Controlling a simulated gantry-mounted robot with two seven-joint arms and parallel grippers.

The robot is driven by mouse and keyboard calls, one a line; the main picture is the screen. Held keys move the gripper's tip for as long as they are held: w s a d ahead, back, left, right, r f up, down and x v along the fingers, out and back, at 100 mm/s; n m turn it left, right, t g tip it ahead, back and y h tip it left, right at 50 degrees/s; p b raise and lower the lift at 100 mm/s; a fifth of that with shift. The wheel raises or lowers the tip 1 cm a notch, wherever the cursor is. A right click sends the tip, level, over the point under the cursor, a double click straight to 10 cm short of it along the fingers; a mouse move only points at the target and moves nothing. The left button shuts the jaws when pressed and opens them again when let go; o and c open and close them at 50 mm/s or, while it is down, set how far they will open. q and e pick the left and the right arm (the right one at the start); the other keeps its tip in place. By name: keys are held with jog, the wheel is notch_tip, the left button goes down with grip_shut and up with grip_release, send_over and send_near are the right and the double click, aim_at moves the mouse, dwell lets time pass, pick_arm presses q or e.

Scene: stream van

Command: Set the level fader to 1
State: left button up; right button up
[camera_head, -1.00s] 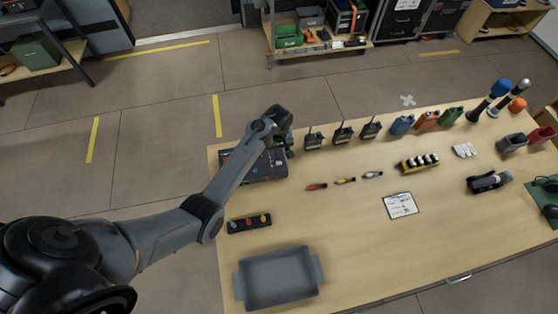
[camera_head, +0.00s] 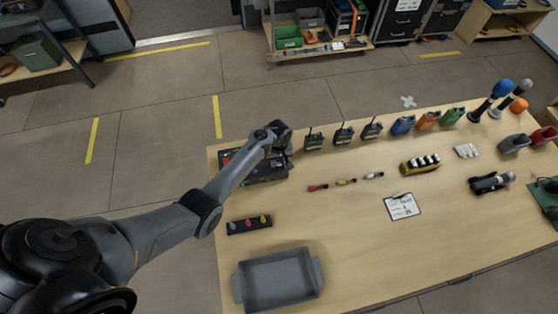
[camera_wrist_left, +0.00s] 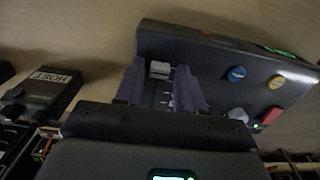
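The dark mixer console (camera_head: 268,174) lies at the table's far left corner, partly hidden by my left arm in the head view. In the left wrist view the console (camera_wrist_left: 215,52) shows its pale level fader cap (camera_wrist_left: 160,70) at one end of a slot with light scale marks; the numbers cannot be read. My left gripper (camera_head: 284,150) is over the console's right part. In the wrist view the left gripper's (camera_wrist_left: 162,82) two fingers stand apart on either side of the fader cap, with small gaps visible. Contact cannot be told. My right gripper is not in view.
The console also bears blue, yellow and red buttons (camera_wrist_left: 236,74). Several radios (camera_head: 314,141) stand right of the gripper; one labelled HOST (camera_wrist_left: 50,88) shows in the wrist view.

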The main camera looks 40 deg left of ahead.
pick_arm(q)
grip_shut()
jog(key=shift+w+a, duration=0.65)
jog(key=shift+a, duration=0.2)
jog(key=shift+o, duration=1.3)
grip_release()
jog(key=shift+r, duration=0.15)
notch_tip(320, 180, up, 11)
jog(key=p, duration=0.1)
jog(key=shift+f, duration=0.2)
jog(key=shift+s+f, duration=0.1)
jog(key=shift+s, duration=0.05)
